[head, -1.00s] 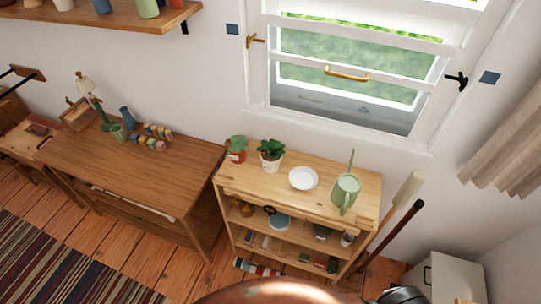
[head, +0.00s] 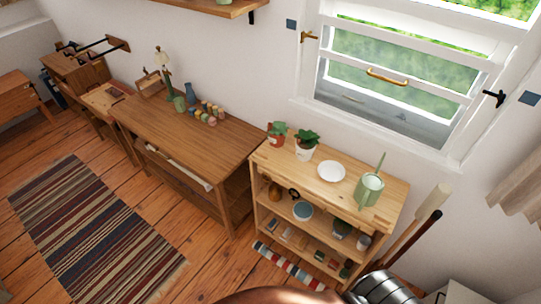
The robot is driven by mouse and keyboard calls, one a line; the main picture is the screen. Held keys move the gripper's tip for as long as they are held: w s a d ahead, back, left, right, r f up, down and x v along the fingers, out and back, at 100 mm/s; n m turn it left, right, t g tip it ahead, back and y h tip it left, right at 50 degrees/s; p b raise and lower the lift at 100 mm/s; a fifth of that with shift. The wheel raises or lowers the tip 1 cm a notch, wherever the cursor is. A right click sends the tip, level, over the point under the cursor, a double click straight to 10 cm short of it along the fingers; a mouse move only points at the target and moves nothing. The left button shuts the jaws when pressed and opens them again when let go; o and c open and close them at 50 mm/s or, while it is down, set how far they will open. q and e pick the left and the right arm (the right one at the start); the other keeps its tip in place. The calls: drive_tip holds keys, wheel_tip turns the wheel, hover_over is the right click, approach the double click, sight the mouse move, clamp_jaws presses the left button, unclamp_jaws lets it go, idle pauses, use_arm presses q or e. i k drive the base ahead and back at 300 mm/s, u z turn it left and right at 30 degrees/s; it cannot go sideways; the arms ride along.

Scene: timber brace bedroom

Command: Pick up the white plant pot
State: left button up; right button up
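The white plant pot (head: 305,153) stands upright on the top of the small wooden shelf (head: 277,168) below the window, with a green leafy plant in it. It is between a red-brown pot with a plant (head: 276,138) on its left and a white plate (head: 331,171) on its right. No gripper fingers show in the head view. Part of my own body shows at the bottom edge, well in front of the shelf and apart from the pot.
A green watering can (head: 369,190) stands on the shelf top at the right. Long-handled tools (head: 423,215) lean beside the shelf. A wooden desk (head: 196,143) is to the left. A striped rug (head: 95,235) lies on the floor, with open floor around it.

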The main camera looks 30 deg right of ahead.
sight(307, 142)
drive_tip(key=u, duration=0.3)
drive_tip(key=i, duration=1.1)
drive_tip(key=z, duration=0.55)
